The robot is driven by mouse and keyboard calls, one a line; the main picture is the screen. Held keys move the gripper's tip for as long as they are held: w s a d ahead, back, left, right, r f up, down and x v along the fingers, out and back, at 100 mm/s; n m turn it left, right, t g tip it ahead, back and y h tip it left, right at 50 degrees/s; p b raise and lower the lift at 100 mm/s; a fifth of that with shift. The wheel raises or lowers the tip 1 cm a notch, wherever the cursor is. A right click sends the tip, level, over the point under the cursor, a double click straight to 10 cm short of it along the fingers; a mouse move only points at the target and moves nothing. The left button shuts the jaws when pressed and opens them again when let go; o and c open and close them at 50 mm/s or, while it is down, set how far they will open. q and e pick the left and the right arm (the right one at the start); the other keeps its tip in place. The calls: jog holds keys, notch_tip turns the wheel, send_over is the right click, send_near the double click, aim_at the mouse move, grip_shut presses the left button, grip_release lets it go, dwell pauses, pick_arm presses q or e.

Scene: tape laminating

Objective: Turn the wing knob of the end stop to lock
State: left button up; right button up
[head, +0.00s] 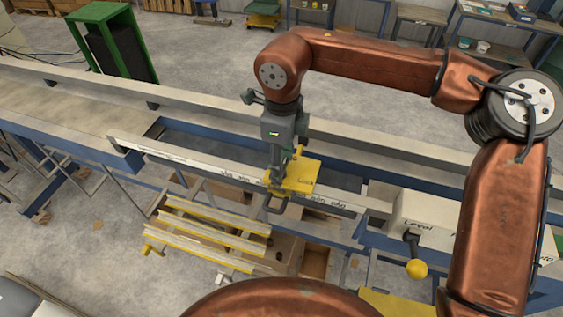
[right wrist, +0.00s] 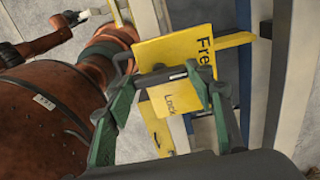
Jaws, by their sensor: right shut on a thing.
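The end stop is a yellow plate (head: 302,177) on the ruler rail (head: 185,160) in the head view. In the right wrist view its yellow plate (right wrist: 180,52) carries the words "Free" and "Lock". My right gripper (head: 274,188) is over the end stop; in the right wrist view its green fingers (right wrist: 160,82) are closed on the dark wing knob (right wrist: 158,77). The knob is a short bar, lying across the yellow plate between the two words, partly covered by the fingertips. In the head view the gripper hides the knob. My left gripper does not show.
A light box (head: 405,207) marked "Level", with a yellow-balled lever (head: 417,268), stands right of the end stop. A yellow-edged rack (head: 208,232) lies below the rail. A long beam (head: 370,138) runs behind. A green frame (head: 112,42) stands at the back left.

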jog(key=c, duration=0.5)
jog(key=shift+o, duration=0.2)
jog(key=shift+m, duration=0.3)
jog(key=m+b, duration=0.1)
jog(key=m, duration=0.1)
jog(key=shift+f+m, duration=0.15)
jog(key=shift+m, duration=0.25)
jog(key=m+b, duration=0.1)
jog(key=m, duration=0.3)
jog(key=shift+m, duration=0.3)
jog(key=m+b, duration=0.1)
jog(key=m, duration=0.4)
jog(key=shift+m+b, duration=0.6)
jog(key=shift+m, duration=1.8)
